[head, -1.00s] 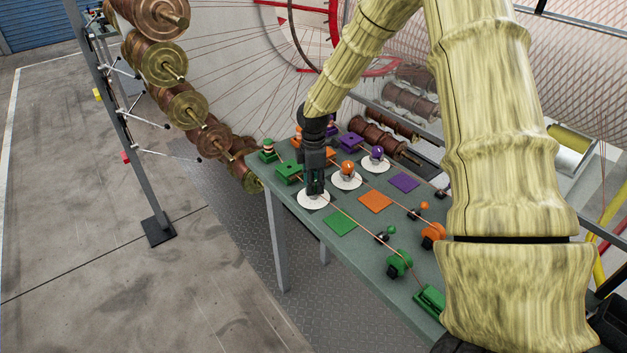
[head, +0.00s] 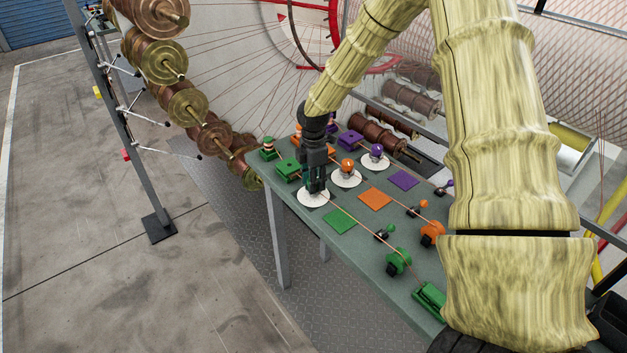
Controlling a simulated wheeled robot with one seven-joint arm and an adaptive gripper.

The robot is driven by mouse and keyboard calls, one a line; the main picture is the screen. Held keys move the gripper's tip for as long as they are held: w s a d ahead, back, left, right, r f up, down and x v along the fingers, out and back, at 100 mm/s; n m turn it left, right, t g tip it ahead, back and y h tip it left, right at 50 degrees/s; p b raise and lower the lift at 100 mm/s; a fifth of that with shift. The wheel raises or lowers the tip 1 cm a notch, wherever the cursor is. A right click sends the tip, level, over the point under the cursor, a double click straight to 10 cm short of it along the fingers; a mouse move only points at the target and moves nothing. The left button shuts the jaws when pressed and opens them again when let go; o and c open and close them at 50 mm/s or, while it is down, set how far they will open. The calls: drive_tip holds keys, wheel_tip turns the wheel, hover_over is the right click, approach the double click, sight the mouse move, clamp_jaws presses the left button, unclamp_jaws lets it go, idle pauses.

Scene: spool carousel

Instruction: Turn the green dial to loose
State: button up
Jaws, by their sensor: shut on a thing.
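My gripper (head: 316,186) points down over the white disc (head: 313,199) at the left end of a row of three discs on the table. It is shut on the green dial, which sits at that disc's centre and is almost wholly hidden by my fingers. Which way the dial points, and any marks on the disc, cannot be made out. An orange dial (head: 347,165) and a purple dial (head: 376,151) stand on the other two white discs to the right.
The grey-green table (head: 365,248) also bears green (head: 340,221), orange (head: 375,198) and purple (head: 404,180) squares. A green block (head: 287,169) stands close behind my gripper. A thin wire runs from the disc toward a green wheel (head: 398,262) and a green block (head: 429,297).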

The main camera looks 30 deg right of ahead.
drive_tip(key=o, duration=1)
drive_tip(key=shift+o, duration=0.2)
drive_tip(key=shift+r, duration=0.15)
wheel_tip(320, 180, up, 12)
